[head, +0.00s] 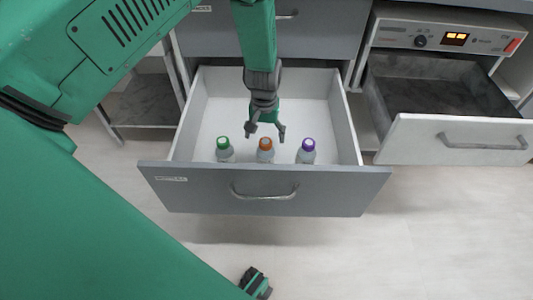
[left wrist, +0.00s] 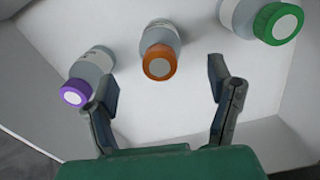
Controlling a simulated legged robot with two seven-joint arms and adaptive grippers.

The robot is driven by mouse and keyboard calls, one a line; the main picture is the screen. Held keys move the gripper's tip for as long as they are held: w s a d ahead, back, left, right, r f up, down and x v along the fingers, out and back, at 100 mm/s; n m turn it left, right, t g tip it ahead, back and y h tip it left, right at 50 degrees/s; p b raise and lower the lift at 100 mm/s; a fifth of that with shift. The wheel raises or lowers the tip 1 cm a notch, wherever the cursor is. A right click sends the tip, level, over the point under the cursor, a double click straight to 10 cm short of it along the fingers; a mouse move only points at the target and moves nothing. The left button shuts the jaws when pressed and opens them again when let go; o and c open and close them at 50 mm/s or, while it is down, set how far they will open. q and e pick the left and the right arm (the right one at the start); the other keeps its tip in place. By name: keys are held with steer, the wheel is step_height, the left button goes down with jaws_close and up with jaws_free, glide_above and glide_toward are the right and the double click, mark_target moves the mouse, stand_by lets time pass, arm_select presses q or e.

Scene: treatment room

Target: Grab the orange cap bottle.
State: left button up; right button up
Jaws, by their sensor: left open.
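The orange cap bottle (head: 265,149) stands in the open drawer (head: 215,190), in the middle of a row of three near the drawer's front. In the left wrist view the orange cap bottle (left wrist: 160,55) lies ahead of the fingers, between their lines but nearer the left finger. My left gripper (head: 265,133) is open and empty, just above and behind the orange cap. In the left wrist view my left gripper (left wrist: 165,85) shows both fingers spread, with no bottle between them. No right gripper fingers show clearly.
A green-capped bottle (head: 224,147) stands left of the orange one and a purple-capped bottle (head: 307,150) stands right, both close by. The drawer walls surround the row. Another open drawer (head: 430,135), dark inside, is at the right. The drawer's back part is empty.

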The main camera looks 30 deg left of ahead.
mark_target(267, 143)
arm_select(q)
steer(key=f, duration=0.3)
steer(key=shift+w+d+f+b, duration=0.1)
steer(key=shift+d+f+b, duration=0.15)
steer(key=shift+d+b, duration=0.15)
steer(key=f+b, duration=0.1)
steer(key=f, duration=0.1)
steer(key=a+f+b, duration=0.1)
steer(key=f, duration=0.1)
steer(key=shift+w+f+b, duration=0.15)
steer(key=shift+f+b, duration=0.15)
steer(key=shift+f, duration=0.5)
steer(key=shift+d+r, duration=0.1)
steer(key=shift+r, duration=0.05)
steer(key=shift+c, duration=1.3)
steer(key=c, duration=1.2)
arm_select(e)
steer(key=f, duration=0.4)
steer(key=shift+d+f, duration=0.15)
steer(key=shift+d, duration=0.1)
